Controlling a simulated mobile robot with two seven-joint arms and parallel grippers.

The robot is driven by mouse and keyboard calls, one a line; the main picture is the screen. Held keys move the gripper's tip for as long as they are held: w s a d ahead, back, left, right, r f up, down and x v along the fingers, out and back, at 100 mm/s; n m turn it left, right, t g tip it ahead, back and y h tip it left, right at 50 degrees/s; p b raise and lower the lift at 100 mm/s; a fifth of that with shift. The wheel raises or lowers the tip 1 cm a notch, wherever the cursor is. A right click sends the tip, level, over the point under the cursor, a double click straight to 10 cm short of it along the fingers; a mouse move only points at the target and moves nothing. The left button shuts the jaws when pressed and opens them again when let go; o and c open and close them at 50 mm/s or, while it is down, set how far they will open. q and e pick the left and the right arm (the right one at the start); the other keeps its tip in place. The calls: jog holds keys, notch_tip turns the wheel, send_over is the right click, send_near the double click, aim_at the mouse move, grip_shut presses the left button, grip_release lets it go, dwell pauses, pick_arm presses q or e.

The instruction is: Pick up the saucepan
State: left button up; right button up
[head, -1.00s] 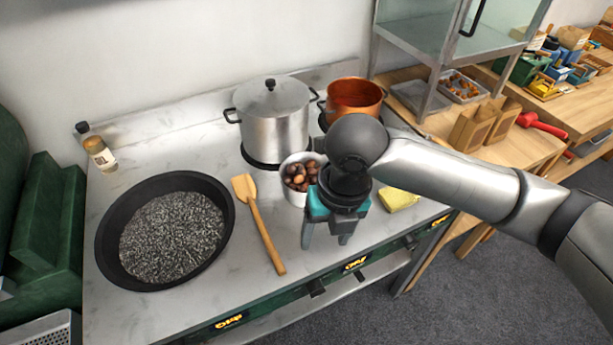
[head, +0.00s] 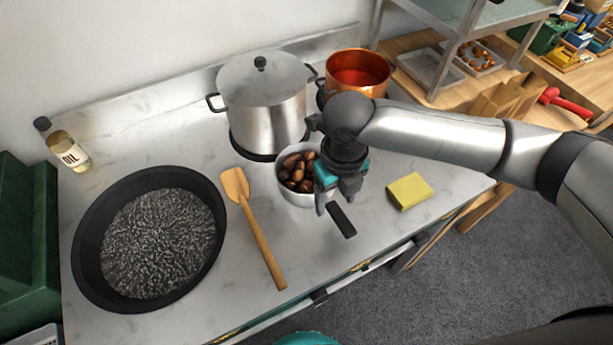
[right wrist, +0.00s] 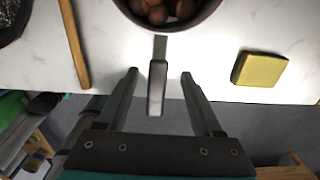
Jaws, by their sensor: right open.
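The saucepan (head: 283,187) is a small pale pot holding brown chestnuts, on the counter in the middle of the head view. Its dark handle (head: 342,222) points toward the counter's front edge. My right gripper (head: 338,204) is open above the handle and hides part of the saucepan's right side. In the right wrist view, the saucepan's rim (right wrist: 167,29) is at the top and the handle (right wrist: 157,88) lies between the two open fingers (right wrist: 159,76), with a gap on each side. My left gripper is not in view.
A wooden spatula (head: 258,230) and a large black pan (head: 90,255) lie to the left. A tall lidded pot (head: 265,105) and a copper pot (head: 357,75) stand behind. A yellow sponge (head: 409,191) lies to the right. The counter's front edge is close.

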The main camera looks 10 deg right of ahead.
notch_tip(320, 180, down, 2)
jog(key=shift+f, duration=0.1)
notch_tip(320, 180, down, 4)
jog(key=shift+a+f+b, duration=0.15)
jog(key=shift+f+b, duration=0.05)
jog(key=shift+b, duration=0.2)
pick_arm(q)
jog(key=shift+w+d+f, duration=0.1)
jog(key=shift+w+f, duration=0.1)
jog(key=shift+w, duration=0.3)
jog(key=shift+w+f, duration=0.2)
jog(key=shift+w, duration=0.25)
pick_arm(e)
jog(key=c, duration=0.4)
grip_shut()
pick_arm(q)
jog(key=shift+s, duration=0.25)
pick_arm(e)
jog(key=shift+w+r, duration=0.1)
